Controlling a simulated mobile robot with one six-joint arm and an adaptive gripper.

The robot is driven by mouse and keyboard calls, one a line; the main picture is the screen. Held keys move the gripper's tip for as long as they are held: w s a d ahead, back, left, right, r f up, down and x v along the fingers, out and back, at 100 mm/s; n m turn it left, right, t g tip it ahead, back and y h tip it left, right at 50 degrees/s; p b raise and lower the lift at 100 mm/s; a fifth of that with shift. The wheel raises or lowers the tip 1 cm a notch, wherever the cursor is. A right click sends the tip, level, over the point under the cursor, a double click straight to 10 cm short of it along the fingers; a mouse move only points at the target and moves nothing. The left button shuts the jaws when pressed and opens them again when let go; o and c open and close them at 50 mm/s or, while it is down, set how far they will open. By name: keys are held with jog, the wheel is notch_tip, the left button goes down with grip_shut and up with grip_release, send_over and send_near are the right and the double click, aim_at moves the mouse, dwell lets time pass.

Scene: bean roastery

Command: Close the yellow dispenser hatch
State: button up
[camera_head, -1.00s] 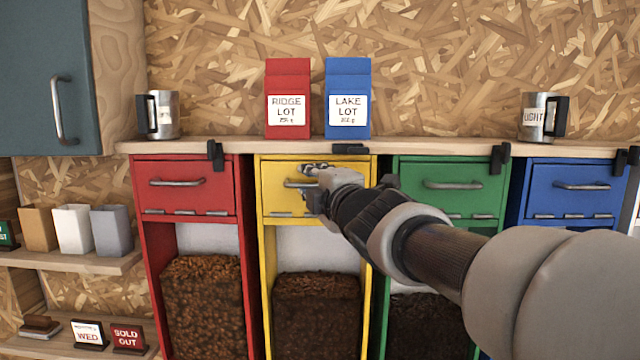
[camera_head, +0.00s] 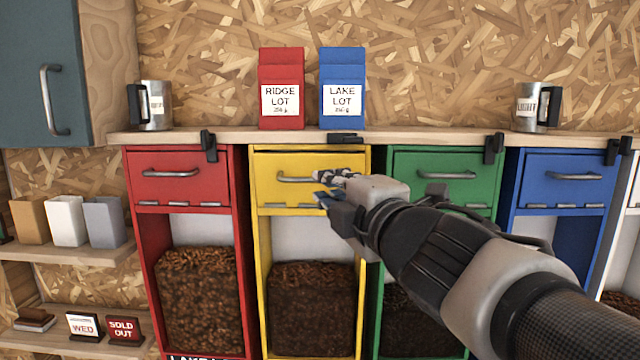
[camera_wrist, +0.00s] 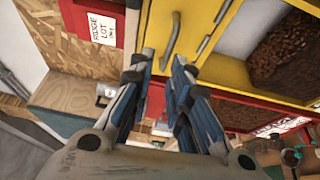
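The yellow hatch (camera_head: 270,165) is the flap at the top of the yellow dispenser. It looks upright and about flush with its frame; a small gap cannot be ruled out. Its silver handle (camera_head: 295,180) faces me. The black latch (camera_head: 345,138) above it lies sideways along the shelf edge. My gripper (camera_head: 328,188) is just right of the handle and covers the hatch's lower right part. In the wrist view, the open fingers (camera_wrist: 163,62) point at the yellow hatch, with its handle (camera_wrist: 172,40) just beyond the tips and nothing between them.
Red (camera_head: 180,195), green (camera_head: 445,163) and blue (camera_head: 565,165) hatches flank it, with black latches hanging down over their tops. Red (camera_head: 282,75) and blue (camera_head: 343,75) bags and two metal mugs stand on the shelf (camera_head: 400,137) above. Containers and signs stand on shelves at left.

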jog(key=shift+s+d, duration=0.15)
jog(key=shift+s, duration=0.1)
jog(key=shift+c, duration=0.7)
jog(key=s+a+y, duration=0.1)
jog(key=a, duration=0.2)
jog(key=s+a+n+t+y+b, duration=0.1)
jog(key=a, duration=0.3)
jog(key=s+a+t+y+b, duration=0.1)
jog(key=a+y, duration=0.1)
jog(key=a, duration=0.2)
jog(key=shift+s+r, duration=0.25)
grip_shut()
jog(key=m+t+h, duration=0.3)
jog(key=m+h, duration=0.2)
jog(key=h, duration=0.6)
send_near(296, 191)
jog(key=r, duration=0.1)
jog(key=w+r, duration=0.1)
jog(key=r, duration=0.1)
jog(key=w+r+p, duration=0.1)
jog(key=r, duration=0.1)
jog(key=shift+d+r, duration=0.25)
jog(key=shift+d, duration=0.15)
